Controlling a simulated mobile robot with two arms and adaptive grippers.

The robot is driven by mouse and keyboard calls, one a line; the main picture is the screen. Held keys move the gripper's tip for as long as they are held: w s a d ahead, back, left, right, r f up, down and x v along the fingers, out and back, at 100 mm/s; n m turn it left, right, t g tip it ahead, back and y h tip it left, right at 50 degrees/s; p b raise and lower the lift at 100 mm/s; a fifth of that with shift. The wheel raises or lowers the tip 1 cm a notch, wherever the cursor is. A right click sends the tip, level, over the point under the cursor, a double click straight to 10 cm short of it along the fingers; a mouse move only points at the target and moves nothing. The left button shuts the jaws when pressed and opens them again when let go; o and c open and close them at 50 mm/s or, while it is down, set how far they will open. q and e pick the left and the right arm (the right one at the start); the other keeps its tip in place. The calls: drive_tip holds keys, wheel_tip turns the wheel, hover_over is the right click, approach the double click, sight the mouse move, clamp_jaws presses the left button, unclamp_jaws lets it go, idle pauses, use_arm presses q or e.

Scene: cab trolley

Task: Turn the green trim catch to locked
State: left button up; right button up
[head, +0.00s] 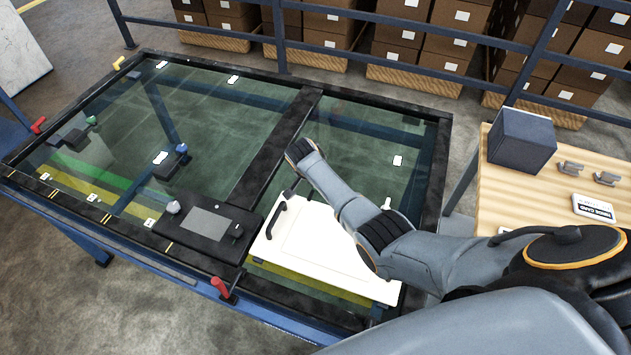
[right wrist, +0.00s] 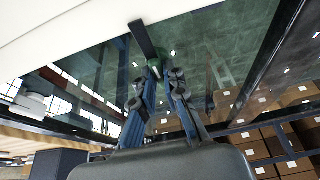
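In the right wrist view a small green piece (right wrist: 155,63) sits at the end of a black bar (right wrist: 143,38), beside a white panel. I take it to be the green trim catch; most of it is hidden by my fingers. My right gripper (right wrist: 156,72) has its fingertips close together at this piece; whether they press on it cannot be made out. In the head view my right arm reaches over the white panel (head: 325,245) and hides the catch. A green knob (head: 91,120) also shows on a dark block at the far left. My left gripper is not in view.
The glass-topped frame (head: 275,120) carries a black console (head: 207,222), a blue knob (head: 181,148) and red levers (head: 222,287). A black handle (head: 275,218) stands on the white panel. A wooden table (head: 500,195) with a dark box (head: 521,140) is at right.

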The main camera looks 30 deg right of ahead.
drive_tip(key=o, duration=0.4)
drive_tip(key=v, duration=1.2)
idle(0.3)
